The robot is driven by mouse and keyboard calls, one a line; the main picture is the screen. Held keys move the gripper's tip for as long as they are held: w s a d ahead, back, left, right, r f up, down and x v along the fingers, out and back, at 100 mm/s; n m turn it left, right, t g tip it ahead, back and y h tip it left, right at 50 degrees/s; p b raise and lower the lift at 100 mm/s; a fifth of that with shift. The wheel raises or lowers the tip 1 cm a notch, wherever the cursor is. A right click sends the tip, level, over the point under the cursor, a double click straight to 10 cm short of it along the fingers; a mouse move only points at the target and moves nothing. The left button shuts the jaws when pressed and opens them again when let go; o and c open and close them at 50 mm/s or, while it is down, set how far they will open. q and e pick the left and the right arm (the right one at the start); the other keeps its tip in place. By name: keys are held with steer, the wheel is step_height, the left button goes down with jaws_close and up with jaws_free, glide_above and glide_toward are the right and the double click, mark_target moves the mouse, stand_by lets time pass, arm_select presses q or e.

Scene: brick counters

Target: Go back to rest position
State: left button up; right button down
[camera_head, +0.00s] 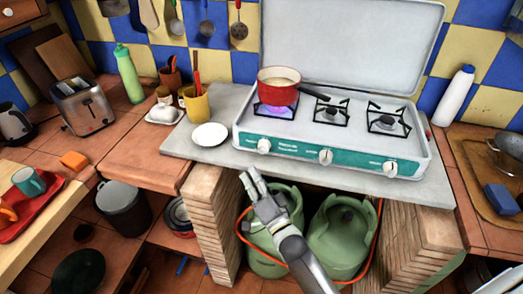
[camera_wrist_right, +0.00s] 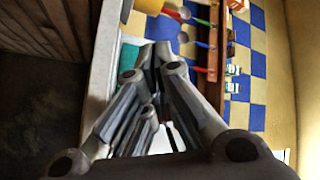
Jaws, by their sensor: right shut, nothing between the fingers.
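My right gripper (camera_head: 254,184) is shut and empty in the head view. My left gripper is not in either view. A red pot (camera_head: 279,92) sits on the left burner of the stove (camera_head: 300,150), over a bluish-purple flame. The other two burners are bare.
A white plate (camera_head: 210,135) lies on the grey slab left of the stove. A yellow mug (camera_head: 197,105), a toaster (camera_head: 84,108) and a green bottle (camera_head: 129,75) stand further left. Green gas cylinders (camera_head: 340,235) with an orange hose stand below the counter. A brick pillar (camera_head: 212,215) stands left of them.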

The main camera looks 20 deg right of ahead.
stand_by(0.4)
steer(key=s+d+f+n+g+h, duration=0.1)
steer(key=s+f+n+g, duration=0.3)
steer(key=f, duration=0.8)
steer(key=s+f+g, duration=0.3)
steer(key=s+f, duration=0.4)
steer(key=f, duration=0.4)
steer(key=s+d+f+n+g+h, duration=0.1)
steer(key=s+f+n+g, duration=0.3)
steer(key=f, duration=0.8)
steer(key=s+d+f+n+g, duration=0.1)
steer(key=s+f, duration=0.4)
steer(key=s, duration=0.6)
steer(key=s+d+f+n+g+h, duration=0.1)
steer(key=s+d+f+g, duration=0.2)
steer(key=s, duration=0.9)
steer(key=s+d+f+n+g, duration=0.2)
steer(key=s+f+g, duration=0.2)
steer(key=s+f, duration=0.4)
steer(key=s, duration=0.3)
steer(key=shift+s+h, duration=0.2)
steer(key=shift+h, duration=0.1)
steer(key=shift+a, duration=0.1)
